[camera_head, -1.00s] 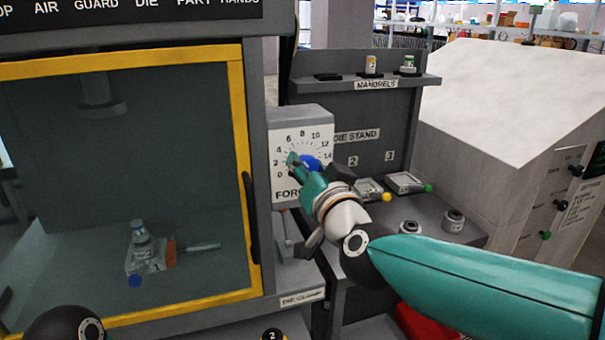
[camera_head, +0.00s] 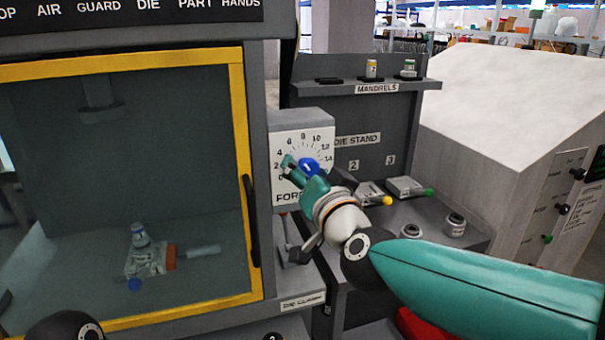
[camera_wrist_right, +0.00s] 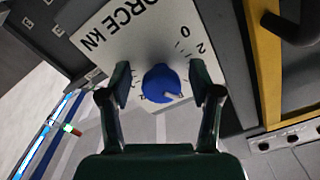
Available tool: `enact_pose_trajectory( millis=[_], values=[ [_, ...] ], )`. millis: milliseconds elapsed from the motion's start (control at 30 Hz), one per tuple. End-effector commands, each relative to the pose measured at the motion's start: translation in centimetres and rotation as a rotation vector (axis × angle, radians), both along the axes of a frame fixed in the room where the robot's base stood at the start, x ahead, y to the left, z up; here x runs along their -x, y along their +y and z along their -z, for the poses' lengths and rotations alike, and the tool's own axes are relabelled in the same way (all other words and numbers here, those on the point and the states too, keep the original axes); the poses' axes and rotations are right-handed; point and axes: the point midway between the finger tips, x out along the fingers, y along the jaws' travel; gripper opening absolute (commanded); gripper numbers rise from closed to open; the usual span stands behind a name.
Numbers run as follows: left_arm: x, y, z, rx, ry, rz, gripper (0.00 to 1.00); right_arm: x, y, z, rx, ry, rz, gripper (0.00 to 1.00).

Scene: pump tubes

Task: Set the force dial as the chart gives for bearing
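The force dial (camera_head: 301,150) is a white plate on a grey box, with a printed scale up to 14 and a blue knob (camera_head: 309,167). In the right wrist view the blue knob (camera_wrist_right: 161,82) has a white pointer mark, and the plate reads FORCE kN. My right gripper (camera_wrist_right: 160,74) has its fingers apart on either side of the knob, with gaps visible. In the head view the right gripper (camera_head: 312,173) covers part of the dial, so the exact setting is hard to read. My left gripper is out of view. No readable chart shows.
A yellow-framed guard door (camera_head: 243,150) stands left of the dial, with a black handle (camera_head: 250,220). To the right are the die stand (camera_head: 350,115) and its mandrel shelf (camera_head: 420,84). A white slanted cabinet (camera_head: 510,95) with knobs is further right.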

Motion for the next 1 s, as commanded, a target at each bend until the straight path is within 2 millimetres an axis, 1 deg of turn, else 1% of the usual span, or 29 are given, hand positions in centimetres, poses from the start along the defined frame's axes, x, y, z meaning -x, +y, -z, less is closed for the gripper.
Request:
enact_pose_trajectory(
  millis=[167,267,333,467,700,800,900,1000],
  values=[
    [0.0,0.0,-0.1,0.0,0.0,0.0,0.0,0.1,-0.1,-0.2,-0.001,-0.004,0.001,0.63],
    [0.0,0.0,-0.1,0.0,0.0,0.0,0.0,0.6,-0.3,-0.3,-0.002,-0.005,0.002,0.63],
    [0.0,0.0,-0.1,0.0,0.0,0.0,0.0,1.4,-0.5,-0.3,-0.001,-0.005,0.002,0.63],
    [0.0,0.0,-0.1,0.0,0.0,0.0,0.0,3.5,-1.1,-0.3,-0.002,-0.006,0.0,0.63],
    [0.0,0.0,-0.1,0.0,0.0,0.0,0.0,8.2,-2.7,-0.2,-0.002,-0.006,0.0,0.63],
    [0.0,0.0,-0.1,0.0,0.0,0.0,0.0,9.7,-3.1,-0.1,-0.001,-0.003,-0.001,0.63],
    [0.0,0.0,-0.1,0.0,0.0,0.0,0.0,10.8,-3.5,0.0,-0.001,-0.001,0.0,0.63],
    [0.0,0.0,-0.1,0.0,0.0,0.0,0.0,11.4,-3.7,0.0,0.0,-0.001,0.0,0.63]
  ],
)
